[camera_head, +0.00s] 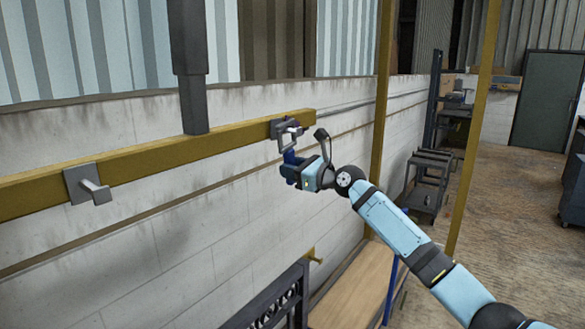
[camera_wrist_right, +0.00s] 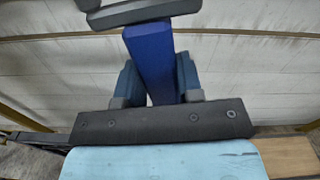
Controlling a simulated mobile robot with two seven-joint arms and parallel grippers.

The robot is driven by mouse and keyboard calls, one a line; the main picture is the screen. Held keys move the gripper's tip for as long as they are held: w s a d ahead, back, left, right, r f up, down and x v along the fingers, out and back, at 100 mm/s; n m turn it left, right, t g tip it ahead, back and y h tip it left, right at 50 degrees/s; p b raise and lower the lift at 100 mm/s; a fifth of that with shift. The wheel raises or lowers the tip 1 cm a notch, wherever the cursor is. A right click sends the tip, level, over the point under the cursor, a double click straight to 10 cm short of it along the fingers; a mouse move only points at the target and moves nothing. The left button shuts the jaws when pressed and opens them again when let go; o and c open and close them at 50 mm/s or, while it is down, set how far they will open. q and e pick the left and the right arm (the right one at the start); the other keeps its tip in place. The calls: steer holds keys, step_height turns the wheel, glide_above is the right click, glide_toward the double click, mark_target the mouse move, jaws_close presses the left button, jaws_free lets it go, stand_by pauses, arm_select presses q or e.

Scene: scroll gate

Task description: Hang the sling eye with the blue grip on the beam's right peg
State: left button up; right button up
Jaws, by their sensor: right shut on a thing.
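My right gripper (camera_head: 290,170) is raised at the right end of the yellow beam (camera_head: 150,153), shut on the blue grip (camera_head: 289,156). In the right wrist view the blue grip (camera_wrist_right: 150,62) stands between the two fingers. The grey sling eye (camera_wrist_right: 145,12) joins its far end and is cut off by the picture's top edge. In the head view the eye (camera_head: 288,146) overlaps the beam's right peg (camera_head: 292,130). I cannot tell whether the peg is through the eye or whether they touch. My left gripper is not in view.
The left peg (camera_head: 95,190) on its grey plate is bare. A dark post (camera_head: 190,70) meets the beam from above. A pale block wall (camera_head: 150,245) runs behind. Yellow uprights (camera_head: 378,120) and a wooden bench top (camera_head: 355,290) are near my right arm.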

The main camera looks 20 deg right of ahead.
steer(key=o, duration=1.3)
steer(key=shift+o, duration=0.2)
step_height(320, 180, down, 12)
steer(key=b, duration=0.4)
steer(key=shift+r, duration=0.25)
stand_by(0.7)
